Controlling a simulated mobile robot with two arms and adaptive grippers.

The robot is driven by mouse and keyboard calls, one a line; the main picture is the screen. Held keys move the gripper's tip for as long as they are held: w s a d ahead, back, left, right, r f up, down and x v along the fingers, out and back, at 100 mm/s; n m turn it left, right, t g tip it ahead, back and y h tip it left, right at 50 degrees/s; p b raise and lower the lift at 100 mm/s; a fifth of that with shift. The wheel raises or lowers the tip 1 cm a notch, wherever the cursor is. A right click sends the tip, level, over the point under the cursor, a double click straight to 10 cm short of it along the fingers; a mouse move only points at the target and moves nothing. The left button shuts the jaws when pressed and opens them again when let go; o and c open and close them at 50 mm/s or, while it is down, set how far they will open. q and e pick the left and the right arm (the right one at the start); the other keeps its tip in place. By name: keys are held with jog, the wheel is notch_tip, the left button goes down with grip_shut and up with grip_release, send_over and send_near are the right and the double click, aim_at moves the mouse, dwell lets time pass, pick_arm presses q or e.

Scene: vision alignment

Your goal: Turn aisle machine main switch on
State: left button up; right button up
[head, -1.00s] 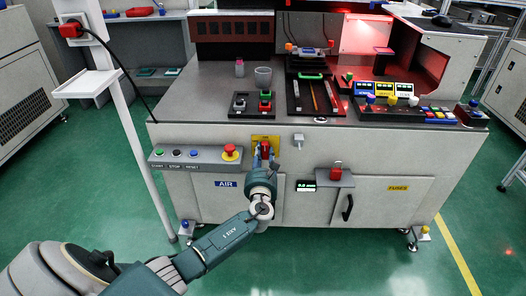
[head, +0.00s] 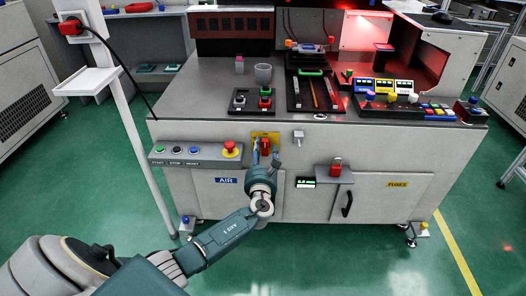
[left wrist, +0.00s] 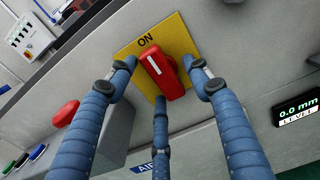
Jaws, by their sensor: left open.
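The main switch is a red handle (left wrist: 163,72) with a white line, on a yellow plate (left wrist: 186,45) marked ON, on the front of the grey machine. In the left wrist view the line points up and slightly left, toward the ON label. In the head view the red handle (head: 265,145) shows between the fingertips. My left gripper (head: 266,152) is open in front of it. In the left wrist view the blue fingers of my left gripper (left wrist: 163,80) stand spread around the handle, apart from it. My right gripper is not in view.
A button panel (head: 195,153) with a red mushroom button (head: 231,149) sits left of the switch. A grey box with a red knob (head: 336,170) and a level display (head: 306,182) lie to the right. A white post (head: 132,135) stands at the left.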

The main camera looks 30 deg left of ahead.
pick_arm(q)
jog(key=v, duration=1.2)
jog(key=shift+f, duration=0.1)
